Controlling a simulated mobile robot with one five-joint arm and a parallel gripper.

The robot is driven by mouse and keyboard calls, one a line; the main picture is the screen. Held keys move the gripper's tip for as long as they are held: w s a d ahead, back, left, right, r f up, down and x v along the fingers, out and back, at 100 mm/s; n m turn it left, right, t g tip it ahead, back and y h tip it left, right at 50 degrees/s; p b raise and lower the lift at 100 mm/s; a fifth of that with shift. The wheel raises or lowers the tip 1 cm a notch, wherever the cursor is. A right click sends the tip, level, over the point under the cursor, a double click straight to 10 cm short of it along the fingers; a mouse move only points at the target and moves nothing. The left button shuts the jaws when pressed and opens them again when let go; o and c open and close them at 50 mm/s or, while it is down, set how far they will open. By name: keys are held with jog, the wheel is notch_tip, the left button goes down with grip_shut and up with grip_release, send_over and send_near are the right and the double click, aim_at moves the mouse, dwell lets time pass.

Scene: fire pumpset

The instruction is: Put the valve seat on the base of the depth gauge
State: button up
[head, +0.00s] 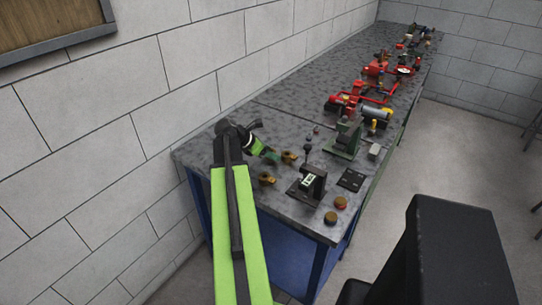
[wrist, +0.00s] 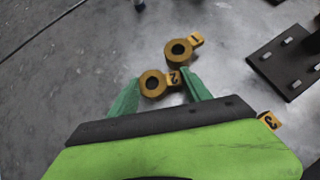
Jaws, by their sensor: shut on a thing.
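My gripper (head: 271,156) is low over the grey bench top. In the wrist view its green fingers (wrist: 155,88) are shut on a brass ring with a yellow tag 2 (wrist: 151,84), which I take as a valve seat. I cannot tell whether this ring is off the bench. A like ring with tag 1 (wrist: 179,52) lies just beyond it. Tag 3 (wrist: 268,121) shows beside my gripper, its ring hidden there. The depth gauge (head: 312,182) stands to the right on a dark base (head: 299,196). A slotted dark plate (wrist: 278,60), seemingly that base, shows at the wrist view's right.
Two brass-orange round parts (head: 335,210) lie near the bench's front right edge. A flat black plate (head: 351,179) and a dark green stand (head: 345,140) are right of and behind the gauge. Red pump parts (head: 375,98) fill the far bench. A block wall borders the left.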

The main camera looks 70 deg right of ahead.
jog(key=shift+r, duration=0.1)
grip_shut()
jog(key=shift+r+p, duration=0.6)
jog(key=shift+p, duration=0.05)
notch_tip(320, 180, up, 4)
jog(key=p, duration=0.4)
jog(key=s+a+r+p, duration=0.2)
jog(key=s+r+p, duration=0.3)
jog(key=s, duration=0.6)
jog(key=shift+s+r+p, duration=0.25)
jog(key=shift+r+p, duration=0.1)
jog(key=shift+p, duration=0.05)
